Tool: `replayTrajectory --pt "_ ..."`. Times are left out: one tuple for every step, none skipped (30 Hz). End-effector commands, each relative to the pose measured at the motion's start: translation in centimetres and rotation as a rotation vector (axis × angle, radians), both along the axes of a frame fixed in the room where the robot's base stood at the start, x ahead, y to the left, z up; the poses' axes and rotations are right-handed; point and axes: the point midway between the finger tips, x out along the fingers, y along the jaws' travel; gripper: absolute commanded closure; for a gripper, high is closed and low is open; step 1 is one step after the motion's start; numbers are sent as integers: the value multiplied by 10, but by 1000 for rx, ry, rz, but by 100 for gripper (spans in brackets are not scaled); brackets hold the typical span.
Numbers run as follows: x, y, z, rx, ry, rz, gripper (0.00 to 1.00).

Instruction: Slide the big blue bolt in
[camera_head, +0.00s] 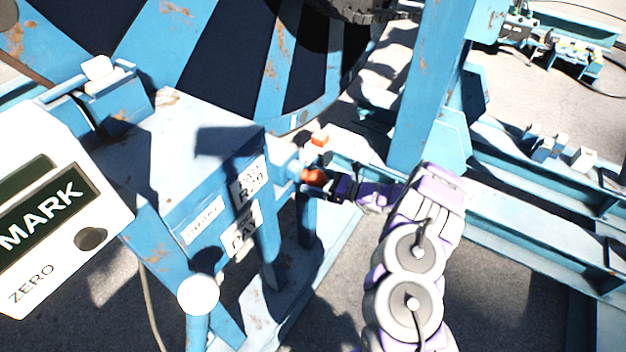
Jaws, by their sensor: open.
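A blue cylindrical part (294,170), which looks like the bolt, sticks out from the right side of the blue reel frame housing. A rounded orange-red end piece (313,177) sits at its right end. My gripper (328,183) reaches in from the right, with its dark fingers at or very close to the orange-red piece. The fingers are small and partly in shadow, and I cannot tell whether they touch it. My gripper is open. The bolt's inner end and its hole are hidden by the housing.
The blue housing (190,150) with white labels stands left of my gripper. The large reel (290,65) is behind it. A blue upright post (425,85) stands close behind my arm. A small orange block (320,139) lies just beyond the bolt. A white MARK/ZERO panel (75,170) fills the left.

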Motion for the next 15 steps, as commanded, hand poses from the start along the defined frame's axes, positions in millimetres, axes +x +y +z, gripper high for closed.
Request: replayTrajectory --pt "-2 -7 1 -1 0 -3 7" --pt "-4 -11 1 0 1 -3 7" --pt "-7 -18 2 1 0 -5 7" --pt "-10 -23 2 2 0 -4 7" --pt "-12 -29 2 2 0 -4 7" --pt "-16 -37 2 2 0 -4 7" --pt "-19 -43 2 1 0 -5 7" --pt "-22 -49 2 1 1 -4 7" --pt "-25 -57 2 0 1 -4 7" --pt "-28 -63 2 -1 0 -5 7" --pt "-31 -69 2 -2 1 -5 7" --pt "-35 -78 2 -2 1 -6 7" --pt "-38 -84 1 -2 1 -6 7" --pt "-40 -90 2 -3 0 -7 7" --pt "-44 -98 2 -2 0 -5 7"
